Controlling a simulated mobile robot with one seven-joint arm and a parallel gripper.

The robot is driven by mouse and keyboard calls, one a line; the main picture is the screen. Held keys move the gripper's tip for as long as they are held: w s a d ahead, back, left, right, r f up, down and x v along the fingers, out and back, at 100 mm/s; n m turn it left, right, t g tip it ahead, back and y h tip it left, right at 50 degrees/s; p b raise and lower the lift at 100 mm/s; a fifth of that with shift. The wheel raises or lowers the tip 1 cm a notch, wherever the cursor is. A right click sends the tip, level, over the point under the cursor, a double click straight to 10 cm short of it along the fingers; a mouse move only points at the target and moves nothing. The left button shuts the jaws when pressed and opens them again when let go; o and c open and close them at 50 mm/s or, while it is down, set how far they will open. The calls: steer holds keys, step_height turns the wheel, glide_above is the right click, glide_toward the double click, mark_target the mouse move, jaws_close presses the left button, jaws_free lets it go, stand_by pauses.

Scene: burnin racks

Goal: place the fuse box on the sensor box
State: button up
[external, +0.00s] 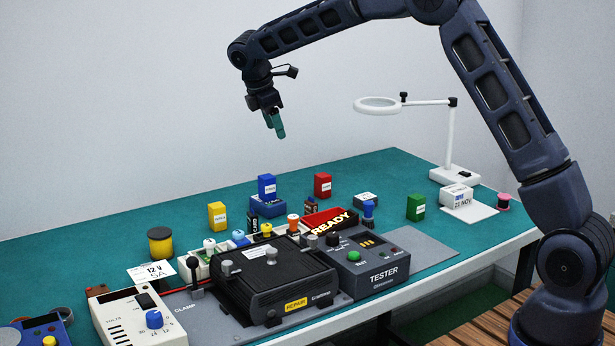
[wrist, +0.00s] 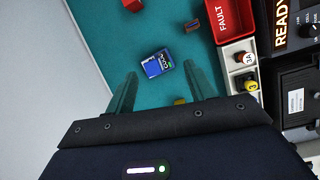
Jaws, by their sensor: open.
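A small blue fuse box (external: 267,186) with a white label stands upright at the back middle of the bench. It appears to rest on a wider, flatter blue box (external: 268,208), which looks like the sensor box. In the wrist view the blue pair (wrist: 156,65) shows between and beyond my fingers, too small to tell apart clearly. Similar upright labelled boxes are yellow (external: 217,216), red (external: 322,185) and green (external: 416,207). My gripper (external: 275,124) is open and empty, high above the blue boxes and touching nothing.
A yellow-black spool (external: 160,242) stands left. A magnifier lamp (external: 448,150) stands right. The back of the teal bench is mostly clear.

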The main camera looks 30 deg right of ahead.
steer(key=s+d+r+m+t+y, duration=0.1)
steer(key=s+d+r+m, duration=0.3)
steer(key=s, duration=0.5)
steer(key=s+d+r+m, duration=0.1)
steer(key=s+d+r, duration=0.4)
steer(key=s+r, duration=0.25)
steer(key=s+d+r+m+t+y, duration=0.1)
steer(key=s+d+r+m, duration=0.3)
steer(key=s, duration=0.6)
steer(key=s+d+f+m, duration=0.1)
steer(key=s+m, duration=0.1)
steer(key=s, duration=0.7)
steer(key=s+d+f+m+t+y, duration=0.1)
steer(key=s+d+f+m, duration=0.1)
steer(key=s, duration=0.7)
steer(key=s+d+f+m+t+y, duration=0.1)
steer(key=s+d+f+m, duration=0.1)
steer(key=s, duration=0.7)
steer(key=shift+s+d+f+m, duration=0.15)
steer(key=shift+f+m, duration=0.05)
steer(key=shift+m, duration=0.3)
